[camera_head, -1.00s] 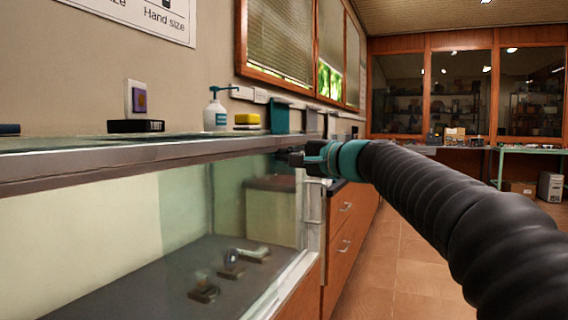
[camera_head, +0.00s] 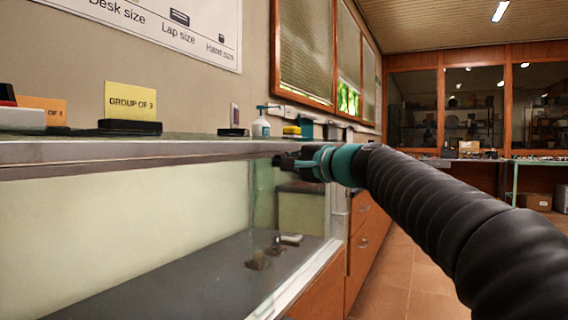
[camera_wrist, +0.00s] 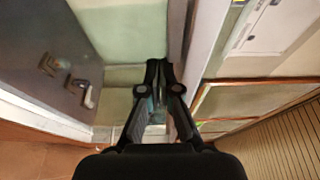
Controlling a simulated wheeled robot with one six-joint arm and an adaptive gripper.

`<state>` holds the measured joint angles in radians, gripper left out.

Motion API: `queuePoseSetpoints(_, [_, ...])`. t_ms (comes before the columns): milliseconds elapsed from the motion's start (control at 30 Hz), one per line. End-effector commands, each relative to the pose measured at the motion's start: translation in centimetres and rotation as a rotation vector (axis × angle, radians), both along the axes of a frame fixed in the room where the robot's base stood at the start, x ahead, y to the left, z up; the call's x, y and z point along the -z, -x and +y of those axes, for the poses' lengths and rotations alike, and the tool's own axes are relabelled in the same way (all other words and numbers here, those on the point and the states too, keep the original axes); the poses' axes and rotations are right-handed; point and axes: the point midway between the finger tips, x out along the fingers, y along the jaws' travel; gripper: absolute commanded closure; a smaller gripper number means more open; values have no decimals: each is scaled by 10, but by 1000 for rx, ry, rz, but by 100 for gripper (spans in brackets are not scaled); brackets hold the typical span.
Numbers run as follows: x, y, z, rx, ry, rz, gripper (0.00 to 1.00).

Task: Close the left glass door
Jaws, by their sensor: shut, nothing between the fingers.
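The glass display case (camera_head: 120,153) runs along the left wall, with a grey top frame and a pale lower rail (camera_head: 308,278). A clear glass pane (camera_head: 262,200) shows at its right part; where the left door's edges lie I cannot tell. My gripper (camera_head: 280,161) is shut and empty, in front of the case just below its top frame. In the wrist view my gripper (camera_wrist: 158,66) points along the case front, close to the top frame. Whether it touches the glass is unclear.
Small dark exhibits (camera_head: 260,260) lie on the case floor. A yellow sign (camera_head: 130,100), a soap bottle (camera_head: 261,124) and a yellow sponge (camera_head: 291,130) stand on top. Wooden drawers (camera_head: 360,245) continue beyond the case. The tiled floor (camera_head: 400,285) is clear on the right.

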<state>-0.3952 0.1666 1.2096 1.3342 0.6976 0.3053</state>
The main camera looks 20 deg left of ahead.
Motion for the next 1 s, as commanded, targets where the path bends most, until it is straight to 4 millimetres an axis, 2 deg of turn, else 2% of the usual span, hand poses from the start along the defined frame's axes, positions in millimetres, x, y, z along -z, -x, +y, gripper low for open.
queuePoseSetpoints(600, [-1, 8, 12, -26, 1, -2, 100])
queuePoseSetpoints(733, [-1, 0, 11, -24, 0, 0, 100])
queuePoseSetpoints(933, [0, -25, 0, -8, 0, 4, 100])
queuePoseSetpoints(1000, [1, -20, -9, -7, -2, 1, 100])
